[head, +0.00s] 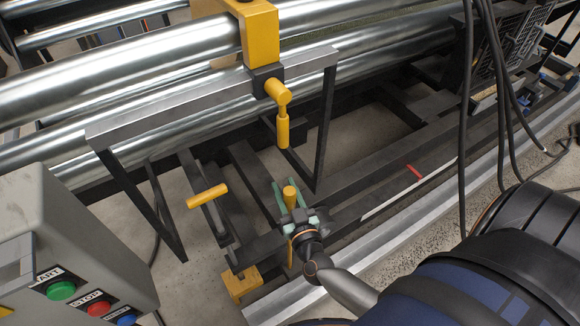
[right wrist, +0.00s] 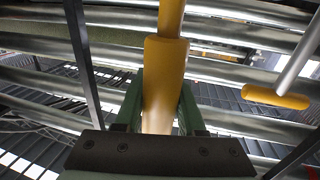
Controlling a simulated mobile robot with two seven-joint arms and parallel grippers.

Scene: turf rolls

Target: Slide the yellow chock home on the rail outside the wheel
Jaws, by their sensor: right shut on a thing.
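A yellow block (head: 243,286), which looks like the chock, sits low at the left end of the pale floor rail (head: 385,236) in the head view. My right gripper (head: 290,197) has green fingers and is shut around an upright yellow handle (head: 290,192). The right wrist view shows this handle (right wrist: 163,85) between both green fingers. More yellow shows below my wrist. I cannot tell whether the handle joins the block, since my wrist hides that part. No wheel is clearly seen. My left gripper is out of view.
A yellow clamp (head: 262,35) with a hanging handle (head: 283,130) is on the silver rollers (head: 130,70). A yellow-gripped lever (head: 207,195) stands left of my gripper. A grey button box (head: 65,240) is at lower left. Black cables (head: 465,120) hang at right.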

